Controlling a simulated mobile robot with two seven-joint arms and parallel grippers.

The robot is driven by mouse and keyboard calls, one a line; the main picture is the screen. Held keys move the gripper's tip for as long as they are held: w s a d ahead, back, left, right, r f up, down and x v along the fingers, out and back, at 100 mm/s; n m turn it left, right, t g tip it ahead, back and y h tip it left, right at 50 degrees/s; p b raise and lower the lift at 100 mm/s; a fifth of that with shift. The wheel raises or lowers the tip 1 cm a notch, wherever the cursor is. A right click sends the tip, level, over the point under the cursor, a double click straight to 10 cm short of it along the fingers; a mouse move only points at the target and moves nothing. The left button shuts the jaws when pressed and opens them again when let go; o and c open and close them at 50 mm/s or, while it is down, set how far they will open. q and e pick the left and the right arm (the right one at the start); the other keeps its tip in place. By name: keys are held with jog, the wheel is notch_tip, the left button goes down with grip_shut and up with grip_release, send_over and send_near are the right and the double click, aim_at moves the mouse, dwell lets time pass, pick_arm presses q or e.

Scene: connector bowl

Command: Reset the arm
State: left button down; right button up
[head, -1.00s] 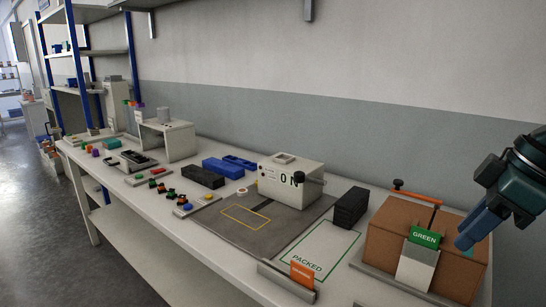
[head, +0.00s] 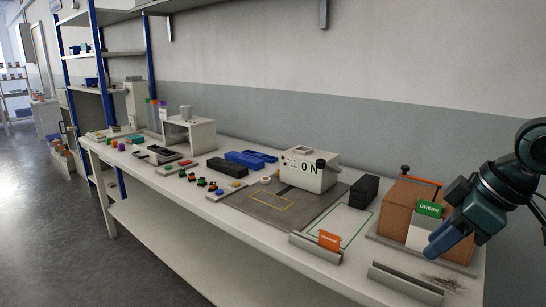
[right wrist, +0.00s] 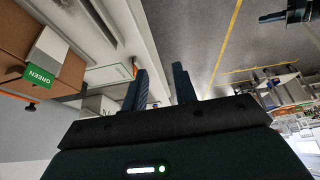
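My right gripper (head: 432,250) hangs at the right of the head view, in front of the brown box with the green "GREEN" sign (head: 429,209) and above the bench's front edge. In the right wrist view its two dark blue fingers (right wrist: 160,72) stand apart with nothing between them. My left gripper does not show in the head view.
The bench holds a grey mat (head: 240,208), a white "ON" machine (head: 312,178), a black block (head: 364,191), an orange sign (head: 329,240) and blue bins (head: 245,158). Thin dark strands (head: 440,283) lie near the front right. The floor at left is clear.

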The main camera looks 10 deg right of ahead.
jog(key=w+a+f+m+t+y+p, duration=0.1)
jog(key=w+a+f, duration=0.15)
jog(key=f, duration=0.45)
jog(key=w+a+f+t+p, duration=0.1)
jog(key=a+f, duration=0.3)
jog(key=f, duration=0.4)
jog(key=w+a+f+m+t+y+p, duration=0.1)
jog(key=w+a+f, duration=0.15)
jog(key=f, duration=0.45)
pick_arm(q)
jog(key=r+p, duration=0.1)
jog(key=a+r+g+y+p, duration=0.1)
jog(key=p, duration=0.1)
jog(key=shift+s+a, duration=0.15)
pick_arm(e)
jog(key=s+a+f+m+t+h, duration=0.1)
jog(key=s+a+f+m+t, duration=0.1)
jog(key=s+a+f, duration=0.7)
jog(key=s+a+t, duration=0.1)
jog(key=s+a, duration=0.1)
jog(key=s, duration=0.2)
jog(key=shift+s+f+m+h, duration=0.15)
jog(key=shift+f+m+h, duration=0.1)
jog(key=shift+m+h, duration=0.15)
